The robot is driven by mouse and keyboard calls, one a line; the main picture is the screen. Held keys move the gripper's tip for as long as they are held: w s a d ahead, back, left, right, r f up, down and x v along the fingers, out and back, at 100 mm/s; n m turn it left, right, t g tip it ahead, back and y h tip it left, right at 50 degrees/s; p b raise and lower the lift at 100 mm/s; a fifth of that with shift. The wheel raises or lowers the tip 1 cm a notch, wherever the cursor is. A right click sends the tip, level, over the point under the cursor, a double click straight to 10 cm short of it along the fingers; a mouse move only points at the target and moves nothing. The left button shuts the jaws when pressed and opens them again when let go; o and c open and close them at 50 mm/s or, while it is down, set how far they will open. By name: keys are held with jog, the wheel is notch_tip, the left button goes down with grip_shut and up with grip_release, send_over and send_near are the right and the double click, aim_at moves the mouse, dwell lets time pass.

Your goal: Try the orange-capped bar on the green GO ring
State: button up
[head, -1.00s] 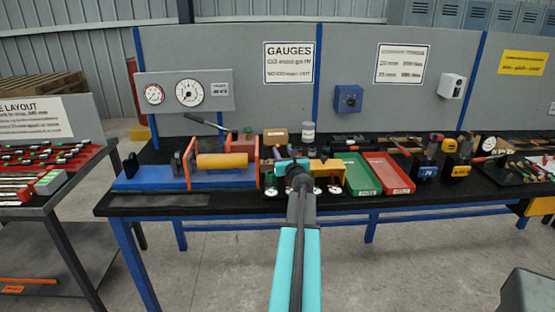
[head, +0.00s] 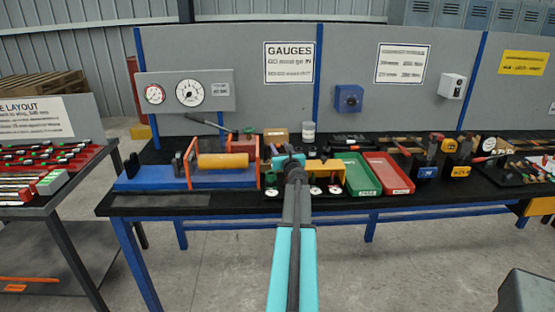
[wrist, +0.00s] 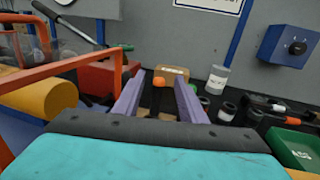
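My gripper (wrist: 158,77) shows in the wrist view with its two purple fingers apart. An orange cap (wrist: 158,82) shows in the gap between them. I see no clear contact with either finger, and its bar cannot be made out. In the head view my wrist covers the fingers over the gauge area of the bench. A green round piece (head: 270,179), possibly the GO ring, stands just left of my wrist, above a white round label. Its marking is too small to read.
A blue fixture with a yellow roller (head: 222,161) and orange uprights stands left of my wrist. A yellow-orange block (head: 326,168) is close on the right, then a green tray (head: 358,175) and a red tray (head: 389,174). A cardboard box (wrist: 172,75) and white jar (wrist: 218,79) stand behind.

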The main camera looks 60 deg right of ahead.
grip_shut()
jog(key=shift+r, duration=0.15)
dwell(0.4)
notch_tip(320, 180, up, 10)
jog(key=p, duration=0.2)
dwell(0.5)
dwell(0.3)
